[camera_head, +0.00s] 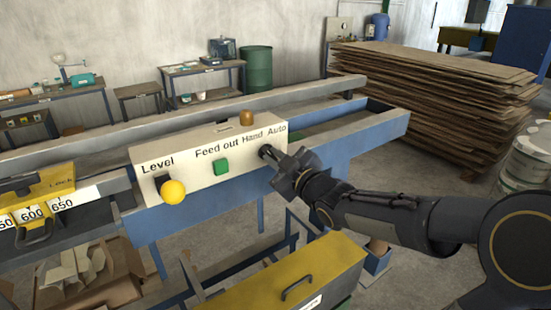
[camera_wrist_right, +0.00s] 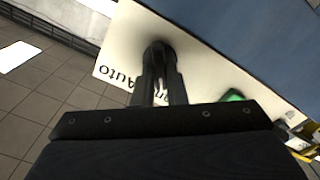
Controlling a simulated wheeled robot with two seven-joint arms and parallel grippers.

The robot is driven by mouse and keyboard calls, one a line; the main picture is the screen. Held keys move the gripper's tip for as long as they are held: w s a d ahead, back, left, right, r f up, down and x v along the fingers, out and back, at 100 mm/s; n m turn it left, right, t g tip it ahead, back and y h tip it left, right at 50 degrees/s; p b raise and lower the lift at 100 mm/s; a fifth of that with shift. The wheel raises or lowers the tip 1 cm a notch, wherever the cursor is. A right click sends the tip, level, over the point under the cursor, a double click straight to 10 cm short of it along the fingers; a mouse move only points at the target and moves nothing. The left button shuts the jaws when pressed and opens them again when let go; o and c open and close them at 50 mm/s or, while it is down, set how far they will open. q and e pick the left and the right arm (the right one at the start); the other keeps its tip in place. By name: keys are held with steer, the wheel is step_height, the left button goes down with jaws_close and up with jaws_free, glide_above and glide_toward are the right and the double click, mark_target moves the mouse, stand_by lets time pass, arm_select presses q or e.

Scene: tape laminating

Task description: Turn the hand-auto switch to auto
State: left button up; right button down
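The cream control box (camera_head: 200,182) carries the labels Level, Feed out and Hand Auto. The hand-auto switch (camera_head: 265,151) is a small black knob below the Hand Auto label. My right gripper (camera_head: 275,158) reaches it from the right. In the right wrist view the two black fingers (camera_wrist_right: 160,75) stand close together around the dark knob (camera_wrist_right: 157,48), with a narrow gap between them. They appear shut on it and hide most of it, so its pointing direction cannot be read. My left gripper is not in view.
An orange-brown knob (camera_head: 246,118) sits on top. The blue machine frame (camera_head: 340,150) runs behind. A yellow box with a handle (camera_head: 290,275) stands below.

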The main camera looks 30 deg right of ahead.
steer(key=shift+m, duration=0.3)
steer(key=m+b, duration=0.1)
steer(key=m, duration=0.1)
steer(key=shift+m, duration=0.4)
steer(key=m, duration=0.3)
steer(key=shift+d+m, duration=0.1)
steer(key=shift+m, duration=0.2)
steer(key=m, duration=0.3)
steer(key=shift+d+m, duration=0.1)
steer(key=shift+m, duration=1.8)
steer(key=shift+m+p, duration=0.3)
steer(key=c, duration=1.5)
jaws_free()
steer(key=shift+o, duration=0.2)
